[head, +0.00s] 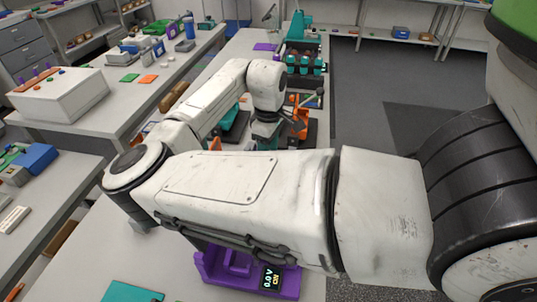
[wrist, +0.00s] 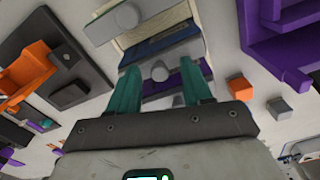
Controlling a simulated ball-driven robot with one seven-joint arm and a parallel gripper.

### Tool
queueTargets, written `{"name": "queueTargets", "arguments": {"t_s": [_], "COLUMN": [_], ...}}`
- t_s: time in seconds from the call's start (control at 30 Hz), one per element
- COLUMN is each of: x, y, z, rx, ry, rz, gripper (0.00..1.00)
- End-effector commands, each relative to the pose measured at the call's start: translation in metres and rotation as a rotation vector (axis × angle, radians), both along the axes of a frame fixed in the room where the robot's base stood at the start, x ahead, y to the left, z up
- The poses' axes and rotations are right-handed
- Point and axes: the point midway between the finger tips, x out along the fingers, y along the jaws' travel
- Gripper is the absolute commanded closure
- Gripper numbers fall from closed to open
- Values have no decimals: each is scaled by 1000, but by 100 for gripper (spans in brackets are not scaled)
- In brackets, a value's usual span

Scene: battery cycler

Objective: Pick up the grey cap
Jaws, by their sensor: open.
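A small round grey piece (wrist: 160,73), which looks like the grey cap, shows between my fingers in the wrist view. It sits in front of a blue and pale block (wrist: 165,45), with purple beneath. My gripper (wrist: 160,82) has two teal fingers spread wide, one to each side of the grey piece. I see no finger touching it, and I cannot tell how far beyond the fingertips it is. A grey cube (wrist: 278,108) lies to the right. In the head view my own arm hides much of the bench, and I cannot make out the cap there.
An orange cube (wrist: 240,89) lies beside the grey cube. A purple fixture (wrist: 270,45) stands at the upper right, and an orange clamp-like part (wrist: 30,72) at the left. In the head view, a purple holder (head: 213,272) with a lit display stands below my arm.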

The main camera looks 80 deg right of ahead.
Motion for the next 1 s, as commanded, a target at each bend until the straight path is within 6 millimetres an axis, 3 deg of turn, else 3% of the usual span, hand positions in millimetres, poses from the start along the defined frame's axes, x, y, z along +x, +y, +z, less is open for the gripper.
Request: {"name": "queueTargets", "arguments": {"t_s": [0.27, 0.77, 1.0], "x": [0, 0, 0], "y": [0, 0, 0], "z": [-4, -3, -3], "rx": [-1, -1, -1], "ry": [0, 0, 0], "rz": [0, -1, -1], "gripper": [51, 98, 100]}}
